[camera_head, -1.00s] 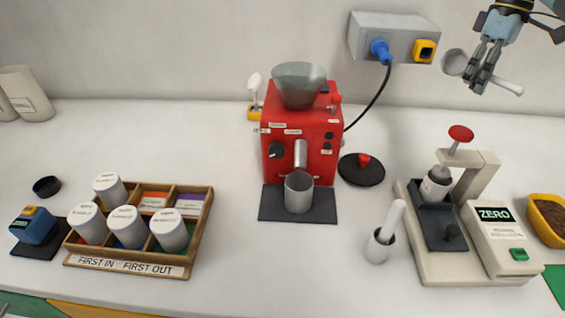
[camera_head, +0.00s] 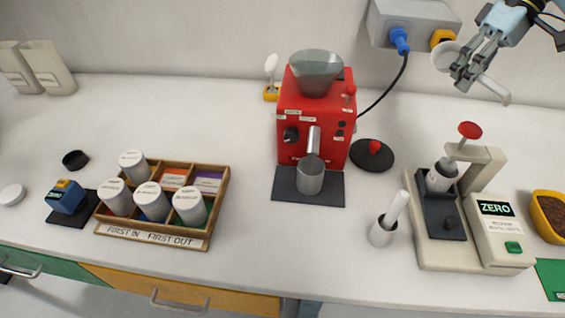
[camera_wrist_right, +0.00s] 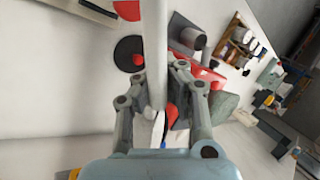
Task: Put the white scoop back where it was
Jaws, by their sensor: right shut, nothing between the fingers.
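The white scoop (camera_head: 493,88) is up in the air at the upper right, below and right of the wall socket box, with its round bowl to the left and its handle slanting down right. My right gripper (camera_head: 466,74) is shut at the scoop, its fingertips close to where bowl and handle meet. In the right wrist view the pale handle (camera_wrist_right: 154,50) runs up the picture past the fingers of my right gripper (camera_wrist_right: 158,92); how they touch is unclear. My left gripper is out of view.
Below stand the scale with a press (camera_head: 450,255) and a white cup holding a white tool (camera_head: 381,236). The red grinder (camera_head: 300,130) is mid-counter, with a small white tool in a yellow holder (camera_head: 271,94) behind it. A wooden rack (camera_head: 150,232) is left.

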